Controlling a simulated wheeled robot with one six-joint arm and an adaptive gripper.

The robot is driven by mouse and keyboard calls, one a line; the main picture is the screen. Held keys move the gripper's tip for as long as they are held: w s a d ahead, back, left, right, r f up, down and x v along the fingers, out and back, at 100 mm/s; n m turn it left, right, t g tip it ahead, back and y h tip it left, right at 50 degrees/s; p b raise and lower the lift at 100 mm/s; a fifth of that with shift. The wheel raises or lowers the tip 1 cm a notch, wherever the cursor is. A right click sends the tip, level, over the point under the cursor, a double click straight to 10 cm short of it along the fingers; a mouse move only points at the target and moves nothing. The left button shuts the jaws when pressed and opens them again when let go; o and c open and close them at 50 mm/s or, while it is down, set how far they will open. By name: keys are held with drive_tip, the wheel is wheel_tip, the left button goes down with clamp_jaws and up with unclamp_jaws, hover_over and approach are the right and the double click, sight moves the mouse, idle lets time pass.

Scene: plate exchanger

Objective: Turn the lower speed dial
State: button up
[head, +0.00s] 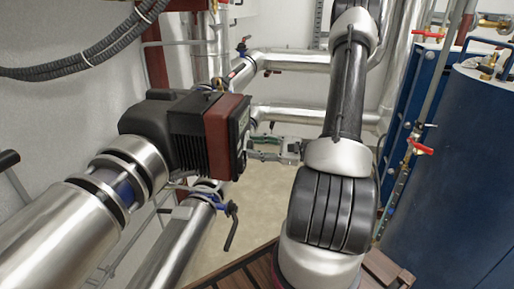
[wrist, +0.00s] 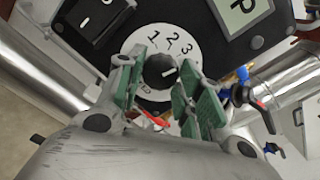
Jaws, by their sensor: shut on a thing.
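The speed dial is a round black knob (wrist: 160,71) on a white disc (wrist: 163,40) marked 1, 2 and 3, seen in the wrist view. In the head view my gripper (head: 272,149) reaches left to the front of the pump's dark red and black control box (head: 223,130). The dial's face is turned away there. Whether this is the lower dial cannot be told.
A black rocker switch (wrist: 96,20) and a label with a P (wrist: 242,14) sit near the dial. Silver pipes (head: 290,117) run behind the pump. Blue tanks (head: 450,170) stand at the right.

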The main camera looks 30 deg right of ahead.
drive_tip(key=shift+n, duration=1)
drive_tip(key=o, duration=1)
drive_tip(key=shift+o, duration=0.2)
drive_tip(key=shift+d, duration=0.1)
drive_tip(key=v, duration=1.2)
